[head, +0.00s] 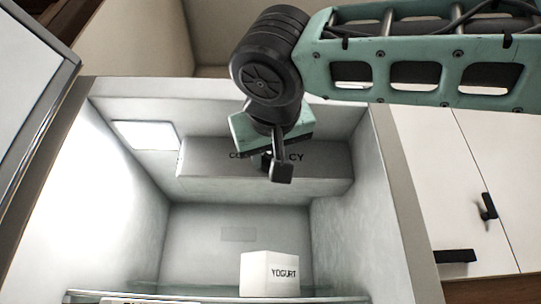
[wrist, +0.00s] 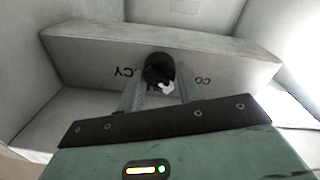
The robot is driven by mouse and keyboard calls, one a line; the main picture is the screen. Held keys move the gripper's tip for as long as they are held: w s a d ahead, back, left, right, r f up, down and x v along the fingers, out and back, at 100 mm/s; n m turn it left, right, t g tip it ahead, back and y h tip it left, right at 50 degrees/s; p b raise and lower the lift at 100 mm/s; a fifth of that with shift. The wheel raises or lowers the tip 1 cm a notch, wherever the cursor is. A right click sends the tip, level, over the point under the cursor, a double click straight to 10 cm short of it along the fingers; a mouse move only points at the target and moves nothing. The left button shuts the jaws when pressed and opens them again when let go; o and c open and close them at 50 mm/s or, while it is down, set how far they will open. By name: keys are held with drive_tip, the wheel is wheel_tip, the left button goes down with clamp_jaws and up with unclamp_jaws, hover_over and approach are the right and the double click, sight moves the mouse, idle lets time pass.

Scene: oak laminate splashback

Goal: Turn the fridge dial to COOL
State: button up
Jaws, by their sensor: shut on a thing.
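The fridge dial (wrist: 159,68) is a round black knob with a white pointer mark, on the grey control housing (wrist: 90,60) inside the fridge. In the wrist view the lettering is upside down and the pointer lies at the knob's lower edge, slightly right. Label letters CO and CY show on either side of the knob; the rest is hidden, so I cannot tell the exact setting. My gripper (wrist: 158,88) has one finger on each side of the knob and is shut on it. In the head view my gripper (head: 276,168) covers most of the dial.
The open fridge has a lit panel (head: 147,135) left of the housing. A white yogurt box (head: 269,274) stands on the glass shelf below. Side walls (head: 385,190) bound the space. White cupboard fronts with black handles (head: 488,207) are at the right.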

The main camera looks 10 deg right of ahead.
drive_tip(key=shift+n, duration=1.7)
drive_tip(key=o, duration=1)
drive_tip(key=shift+s, duration=0.1)
drive_tip(key=s+a+f+b, duration=0.1)
drive_tip(key=s+b, duration=0.2)
drive_tip(key=s, duration=1.4)
